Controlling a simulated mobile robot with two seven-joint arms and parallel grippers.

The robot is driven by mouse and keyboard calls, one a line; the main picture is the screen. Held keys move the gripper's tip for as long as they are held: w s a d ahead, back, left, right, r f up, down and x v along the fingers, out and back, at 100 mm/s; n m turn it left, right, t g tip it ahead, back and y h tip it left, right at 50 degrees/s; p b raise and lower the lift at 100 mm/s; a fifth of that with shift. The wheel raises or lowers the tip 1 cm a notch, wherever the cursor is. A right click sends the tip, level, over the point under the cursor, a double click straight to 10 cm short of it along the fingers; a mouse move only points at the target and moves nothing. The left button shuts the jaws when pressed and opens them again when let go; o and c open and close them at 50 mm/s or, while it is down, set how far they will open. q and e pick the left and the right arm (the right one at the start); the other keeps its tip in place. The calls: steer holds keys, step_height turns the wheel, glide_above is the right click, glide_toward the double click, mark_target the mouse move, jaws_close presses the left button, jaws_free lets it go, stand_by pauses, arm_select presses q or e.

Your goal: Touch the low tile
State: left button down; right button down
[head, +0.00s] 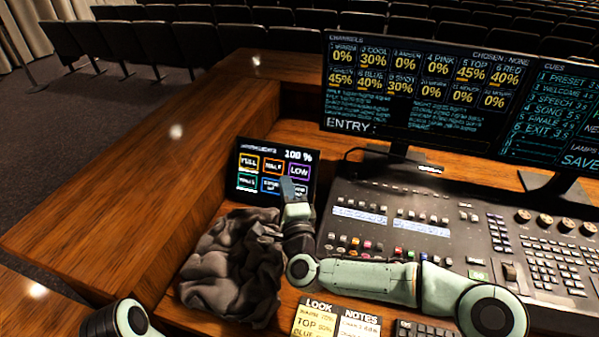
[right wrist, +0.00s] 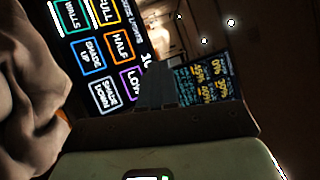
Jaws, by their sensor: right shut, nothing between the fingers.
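The low tile (head: 299,171) is a purple-outlined square marked LOW, at the upper right of a small dark touch panel (head: 240,193) on the desk. The low tile also shows, turned sideways and partly covered, in the right wrist view (right wrist: 131,83). My right gripper (head: 288,187) is shut and empty. Its fingertips are in front of the panel, just below the low tile in the head view, and overlap the lower right tile. In the right wrist view the fingers (right wrist: 155,88) stand beside the low tile; I cannot tell whether they touch the panel. My left gripper is out of view.
A crumpled dark cloth (head: 232,265) lies in front of the panel, left of my right wrist. A mixing console (head: 400,220) and two monitors (head: 420,95) stand to the right. Note cards (head: 316,318) lie at the front. The wooden desk (head: 130,200) at left is clear.

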mark_target(296, 179)
steer(key=shift+w+d+f+b, duration=0.2)
steer(key=shift+w+d+f, duration=0.35)
steer(key=shift+w, duration=0.7)
steer(key=shift+w+d+f+b, duration=0.2)
steer(key=shift+w+d+f, duration=0.1)
steer(key=shift+w+f, duration=0.75)
steer(key=shift+w+d+f+b, duration=0.2)
steer(key=shift+w+d+f, duration=0.25)
steer(key=shift+w, duration=1)
steer(key=shift+w+f, duration=0.1)
steer(key=shift+w+f+b, duration=0.15)
steer(key=shift+w+b, duration=0.1)
steer(key=shift+b, duration=0.2)
